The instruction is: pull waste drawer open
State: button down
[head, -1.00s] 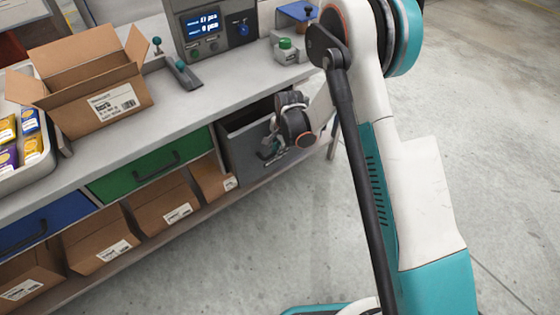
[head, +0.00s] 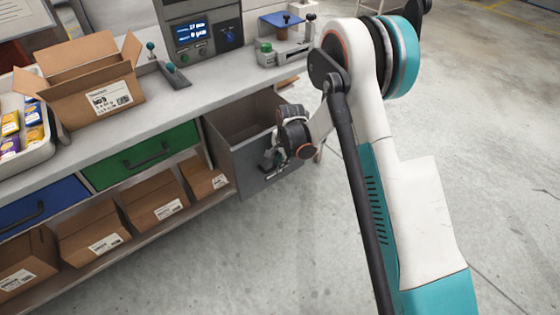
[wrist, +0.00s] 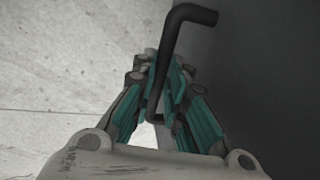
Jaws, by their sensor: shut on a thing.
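The grey waste drawer (head: 262,179) stands well out from the right end of the bench in the head view, and its open top shows an inside that looks empty. My gripper (head: 277,160) is at the drawer's front face. In the wrist view my gripper (wrist: 163,110) is shut on the black bar handle (wrist: 178,50), which passes between the teal finger pads. The grey drawer front (wrist: 265,70) fills the right of that view. In the head view my wrist hides most of the handle.
A closed green drawer (head: 120,167) and a closed blue drawer (head: 62,200) are to the left. Several cardboard boxes (head: 92,236) stand on the shelf below. The floor (head: 275,255) before the drawer is clear.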

jog(key=c, duration=1.6)
grip_release()
jog(key=shift+r, duration=0.1)
notch_tip(320, 180, up, 12)
jog(key=s+d, duration=0.1)
jog(key=s, duration=0.1)
jog(key=shift+d+f, duration=0.15)
jog(key=shift+f, duration=0.05)
